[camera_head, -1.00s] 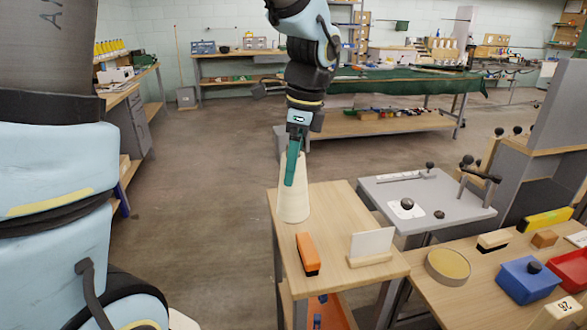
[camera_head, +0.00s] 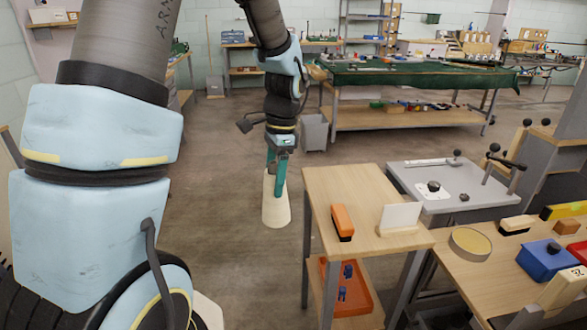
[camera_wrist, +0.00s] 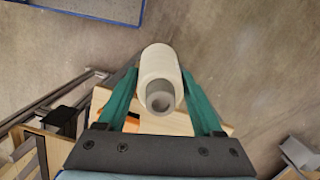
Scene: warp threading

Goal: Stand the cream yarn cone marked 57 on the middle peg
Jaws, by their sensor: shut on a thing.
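The cream yarn cone (camera_head: 276,212) is held upright in my gripper (camera_head: 277,188), wide end down, just left of the small wooden table and in front of open floor. In the wrist view the cone (camera_wrist: 159,62) sits between the two green fingers of my gripper (camera_wrist: 160,80), with its grey hollow top toward the camera. No number can be read on it. I cannot make out the middle peg in either view.
The small wooden table (camera_head: 345,183) carries an orange tool (camera_head: 342,222) and a white card on a stand (camera_head: 400,217). An orange tray (camera_head: 345,300) is on its lower shelf. A grey table (camera_head: 470,185) and a cluttered bench stand right. Floor lies open at left.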

